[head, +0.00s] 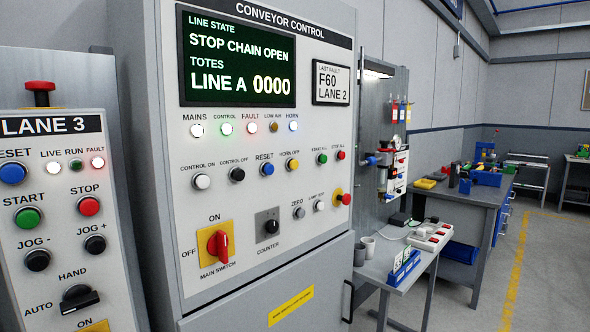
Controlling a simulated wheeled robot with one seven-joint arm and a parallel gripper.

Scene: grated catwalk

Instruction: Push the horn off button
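The horn off button (292,164) is a yellow push button in a metal ring, under the label HORN OFF on the grey conveyor control panel (150,220). It sits between the blue reset button (267,169) and the green start all button (322,158). Above it, the horn lamp (293,126) has a blue rim and a bright white centre. The display (237,57) reads STOP CHAIN OPEN and LINE A 0000. My gripper is not in view.
A Lane 3 panel (50,190) with a red mushroom button stands at the near left. Right of the cabinet are a small table with mugs and a power strip (430,237), and workbenches. The floor (545,260) at the right is clear.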

